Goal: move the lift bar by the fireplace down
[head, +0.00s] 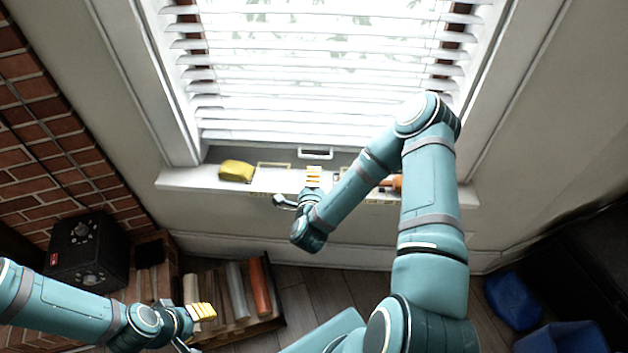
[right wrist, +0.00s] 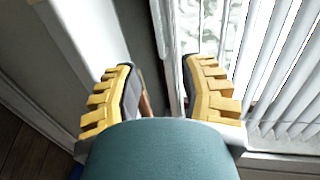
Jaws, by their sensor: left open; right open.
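A white lift bar with a loop handle (head: 315,153) shows at the lower edge of the window blind (head: 320,80) in the head view, above the sill. My right gripper (head: 298,188) is open over the sill, just below the handle in the picture. In the right wrist view its two yellow-padded fingers (right wrist: 160,85) stand apart, with a dark gap and pale window parts beyond them. I cannot tell which pale strip there is the lift bar. My left gripper (head: 195,310) is open and empty at lower left, over the bookshelf, away from the window.
The windowsill (head: 175,178) carries a yellow object (head: 236,171) and an orange object (head: 397,184), partly behind my right arm. Brick fireplace (head: 60,150), black box (head: 88,250) and bookshelf (head: 235,330) stand at left. Blue bins (head: 515,300) stand at lower right.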

